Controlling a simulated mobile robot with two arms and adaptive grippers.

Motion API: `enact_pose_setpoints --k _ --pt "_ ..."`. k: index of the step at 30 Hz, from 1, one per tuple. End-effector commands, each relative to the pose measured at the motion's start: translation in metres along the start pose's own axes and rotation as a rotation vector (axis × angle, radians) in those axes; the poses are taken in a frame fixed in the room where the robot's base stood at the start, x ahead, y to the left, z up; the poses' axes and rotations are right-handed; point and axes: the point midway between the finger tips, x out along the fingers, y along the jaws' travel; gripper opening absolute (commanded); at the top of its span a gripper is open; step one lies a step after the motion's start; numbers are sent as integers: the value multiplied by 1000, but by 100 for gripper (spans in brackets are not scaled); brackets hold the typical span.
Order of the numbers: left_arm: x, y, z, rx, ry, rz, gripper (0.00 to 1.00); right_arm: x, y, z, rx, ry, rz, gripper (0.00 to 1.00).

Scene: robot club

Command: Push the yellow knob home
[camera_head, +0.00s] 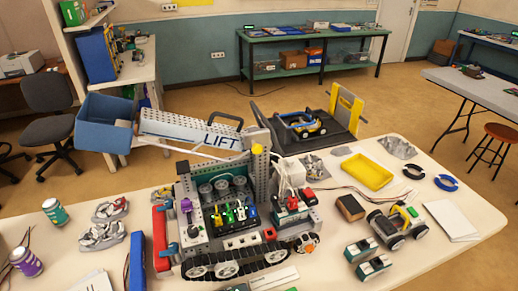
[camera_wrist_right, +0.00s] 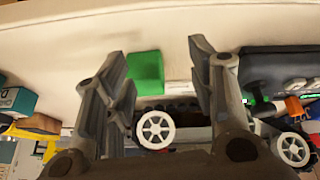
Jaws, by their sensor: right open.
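A round yellow knob (camera_head: 257,149) shows at the top of a grey post on the tracked model robot (camera_head: 222,215), by the end of the arm marked LIFT (camera_head: 190,130). Smaller yellow pieces (camera_head: 251,213) stand in a row of coloured pieces lower on the same model. I cannot tell how far any of them is pushed in. My right gripper (camera_wrist_right: 157,52) is open in the right wrist view, with nothing held between its fingers. White spoked wheels (camera_wrist_right: 156,130) and a green block (camera_wrist_right: 145,73) show beyond it. Neither gripper shows in the head view.
A blue bin (camera_head: 105,122) hangs at the far end of the LIFT arm. A yellow tray (camera_head: 367,171), a brown block (camera_head: 350,208) and a small wheeled robot (camera_head: 397,228) lie to the right. Cans (camera_head: 54,212) and metal parts crowd the left. Some bare white tabletop shows at right.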

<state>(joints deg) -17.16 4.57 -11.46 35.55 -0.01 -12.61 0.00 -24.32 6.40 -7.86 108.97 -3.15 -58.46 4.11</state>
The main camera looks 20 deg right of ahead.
Motion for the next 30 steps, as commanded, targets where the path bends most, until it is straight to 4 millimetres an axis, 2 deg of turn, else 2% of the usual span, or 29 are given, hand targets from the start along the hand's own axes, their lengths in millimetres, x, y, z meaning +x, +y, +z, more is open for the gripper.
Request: enact_pose_setpoints --k 1,5,6,8,9,12,15,18,23,30 --pt "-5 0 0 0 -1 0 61 -7 9 -38 18 98 24 51" --pt "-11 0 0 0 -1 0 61 -34 31 -135 69 371 71 51" --pt "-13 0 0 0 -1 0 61 -47 38 -167 83 467 81 51" --pt "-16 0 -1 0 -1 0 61 -72 46 -214 102 611 90 51" --pt "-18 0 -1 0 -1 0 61 -92 51 -244 111 708 92 51" --pt "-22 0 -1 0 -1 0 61 -138 59 -301 124 913 86 51" --pt "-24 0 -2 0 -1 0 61 -170 61 -333 125 1043 73 51" --pt "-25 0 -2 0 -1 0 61 -186 62 -347 123 1105 64 51" --pt "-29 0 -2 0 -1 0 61 -186 63 -359 124 1119 61 51" --pt "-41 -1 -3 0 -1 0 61 -171 66 -391 122 1117 62 51"
